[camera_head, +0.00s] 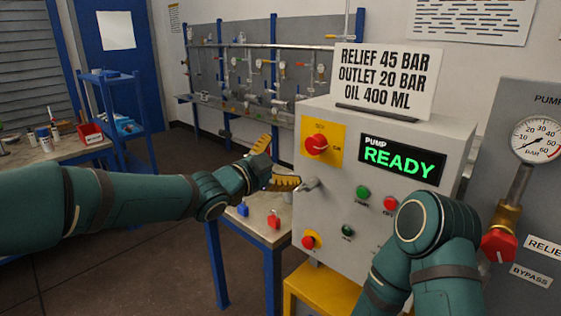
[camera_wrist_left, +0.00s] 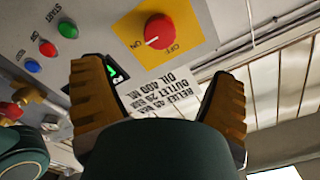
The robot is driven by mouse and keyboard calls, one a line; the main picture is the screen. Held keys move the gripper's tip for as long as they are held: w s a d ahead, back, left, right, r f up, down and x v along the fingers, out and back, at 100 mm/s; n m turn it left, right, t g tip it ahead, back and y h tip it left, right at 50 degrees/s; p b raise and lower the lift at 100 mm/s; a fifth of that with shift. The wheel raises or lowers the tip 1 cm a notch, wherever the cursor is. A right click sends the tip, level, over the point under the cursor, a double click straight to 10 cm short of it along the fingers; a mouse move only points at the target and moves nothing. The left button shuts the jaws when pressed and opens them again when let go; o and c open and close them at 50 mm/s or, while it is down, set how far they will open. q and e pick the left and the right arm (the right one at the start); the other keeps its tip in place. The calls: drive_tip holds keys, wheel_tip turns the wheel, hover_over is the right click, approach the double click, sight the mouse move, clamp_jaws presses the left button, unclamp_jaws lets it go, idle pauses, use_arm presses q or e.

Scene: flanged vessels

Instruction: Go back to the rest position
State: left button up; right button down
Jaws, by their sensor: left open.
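My left gripper (camera_head: 284,161) is open and empty. Its two yellow-brown fingers are spread in front of the left side of the grey pump control box (camera_head: 372,205), near the red rotary switch (camera_head: 316,145) on its yellow plate. In the left wrist view, the fingers (camera_wrist_left: 165,90) frame the panel upside down, and the red switch (camera_wrist_left: 158,31) lies beyond them, apart from both. My right arm (camera_head: 425,230) is bent in front of the box's lower right; its gripper is hidden or out of the frame.
The display (camera_head: 402,161) reads READY. A sign (camera_head: 385,80) stands on the box. A red valve handle (camera_head: 500,245) and a pressure gauge (camera_head: 537,139) are close to my right arm. A workbench (camera_head: 252,222) stands behind my left gripper. Open floor lies at lower left.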

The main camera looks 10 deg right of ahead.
use_arm(q)
drive_tip(key=s+a+f+n+g+y, duration=0.15)
drive_tip(key=a+f+n, duration=0.25)
drive_tip(key=f, duration=0.6)
drive_tip(key=s+a+f+n+y, duration=0.1)
drive_tip(key=a+f+n+y, duration=0.2)
drive_tip(key=f, duration=0.7)
drive_tip(key=s+a+f+n+g+y, duration=0.15)
drive_tip(key=a+f+n, duration=0.25)
drive_tip(key=f, duration=0.7)
drive_tip(key=s+a+f+n+g+y, duration=0.2)
drive_tip(key=s+a+f+n+g, duration=0.1)
drive_tip(key=s+f, duration=0.6)
drive_tip(key=s+a+f+n+g+y, duration=0.2)
drive_tip(key=s+a+f+n, duration=0.4)
drive_tip(key=s+f, duration=0.3)
drive_tip(key=s+g, duration=0.1)
drive_tip(key=s, duration=0.3)
drive_tip(key=shift+s+f, duration=0.15)
drive_tip(key=shift+s, duration=0.05)
